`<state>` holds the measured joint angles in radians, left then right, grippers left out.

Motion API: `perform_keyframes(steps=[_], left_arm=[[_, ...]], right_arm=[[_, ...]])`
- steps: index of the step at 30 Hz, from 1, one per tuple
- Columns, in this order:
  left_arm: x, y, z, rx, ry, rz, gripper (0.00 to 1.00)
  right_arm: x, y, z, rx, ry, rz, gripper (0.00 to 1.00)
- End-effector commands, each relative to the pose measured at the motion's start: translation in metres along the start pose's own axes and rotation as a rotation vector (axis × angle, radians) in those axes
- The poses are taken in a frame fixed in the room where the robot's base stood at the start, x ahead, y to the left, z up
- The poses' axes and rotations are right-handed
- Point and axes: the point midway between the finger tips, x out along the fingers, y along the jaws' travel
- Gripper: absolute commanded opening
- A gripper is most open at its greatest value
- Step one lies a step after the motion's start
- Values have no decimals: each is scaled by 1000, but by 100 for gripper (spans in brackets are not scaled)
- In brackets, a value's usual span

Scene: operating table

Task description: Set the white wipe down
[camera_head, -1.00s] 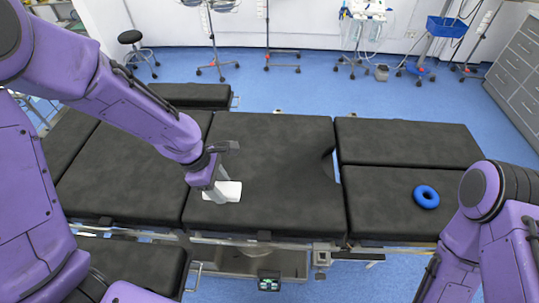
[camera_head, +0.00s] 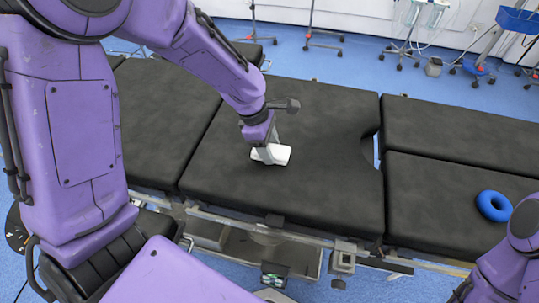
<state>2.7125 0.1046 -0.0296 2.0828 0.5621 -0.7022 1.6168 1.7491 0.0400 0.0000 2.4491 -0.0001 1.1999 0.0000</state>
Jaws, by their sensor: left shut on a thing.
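The white wipe (camera_head: 279,155) is a small white pad at the middle section of the black operating table (camera_head: 325,190). My left gripper (camera_head: 268,152) points down over the wipe and is shut on it. The gripper's fingers hide part of the wipe's left side. The wipe is at or very near the table surface; I cannot tell whether it touches. Only part of my right arm shows at the lower right corner, and its gripper is out of the picture.
A blue ring (camera_head: 494,206) lies on the right section of the table. A notch (camera_head: 376,150) cuts into the table between the middle and right sections. The table top around the wipe is clear. Wheeled stands (camera_head: 410,45) are at the back wall.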

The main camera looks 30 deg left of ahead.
Motion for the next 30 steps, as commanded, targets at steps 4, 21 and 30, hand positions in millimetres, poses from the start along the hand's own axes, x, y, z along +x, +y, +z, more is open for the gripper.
perform_keyframes(steps=[4,21,30], left_arm=[[1,0,0,0,0,0,24],[4,0,-3,-2,0,1,78],[-47,1,0,-1,-1,8,78]], right_arm=[[1,0,0,0,0,0,43],[0,0,0,0,0,0,43],[-7,1,-3,0,0,0,43]])
